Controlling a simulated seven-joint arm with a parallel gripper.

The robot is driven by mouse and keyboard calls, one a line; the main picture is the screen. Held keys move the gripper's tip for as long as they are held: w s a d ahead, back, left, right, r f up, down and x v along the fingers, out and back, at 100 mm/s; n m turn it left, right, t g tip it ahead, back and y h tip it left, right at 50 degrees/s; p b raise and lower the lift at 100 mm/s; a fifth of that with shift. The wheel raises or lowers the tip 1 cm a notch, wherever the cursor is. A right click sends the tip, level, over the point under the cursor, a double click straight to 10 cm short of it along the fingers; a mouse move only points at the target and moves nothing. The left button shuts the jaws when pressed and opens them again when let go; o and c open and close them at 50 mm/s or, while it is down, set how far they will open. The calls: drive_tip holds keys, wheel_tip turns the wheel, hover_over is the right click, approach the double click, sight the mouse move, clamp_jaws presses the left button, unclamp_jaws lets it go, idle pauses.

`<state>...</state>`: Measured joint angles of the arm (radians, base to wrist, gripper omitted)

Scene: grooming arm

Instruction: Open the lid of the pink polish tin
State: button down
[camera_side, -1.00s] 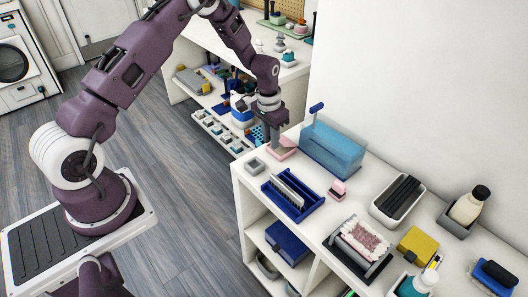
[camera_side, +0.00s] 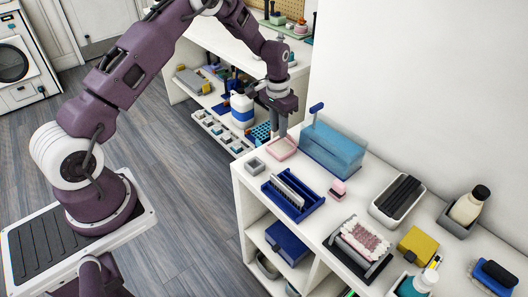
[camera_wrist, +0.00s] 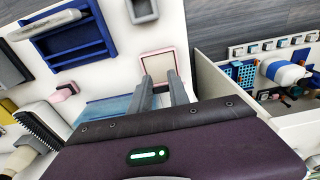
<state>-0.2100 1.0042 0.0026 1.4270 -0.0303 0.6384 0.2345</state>
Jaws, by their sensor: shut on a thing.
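The pink polish tin (camera_side: 283,149) sits at the far left end of the white counter. In the wrist view the tin (camera_wrist: 142,65) shows as a pink square rim around a pale inside. My gripper (camera_side: 282,132) is at the tin's back edge in the side view. In the wrist view my gripper's two grey fingers (camera_wrist: 162,80) reach to the tin's near edge, a little apart. They are shut on part of the lid, which is mostly hidden between and behind them; its exact angle cannot be told.
A translucent blue box (camera_side: 332,148) stands close to the right of the tin. A small grey square dish (camera_side: 255,166) and a blue rack (camera_side: 292,195) lie in front. The counter's left edge is very near the tin.

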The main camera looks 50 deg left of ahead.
drive_tip(key=shift+w+r, duration=0.4)
drive_tip(key=shift+w, duration=0.2)
drive_tip(key=shift+w+r, duration=0.15)
drive_tip(key=shift+w, duration=0.65)
drive_tip(key=c, duration=1.2)
unclamp_jaws()
drive_tip(key=shift+o, duration=0.2)
drive_tip(key=s+r, duration=0.5)
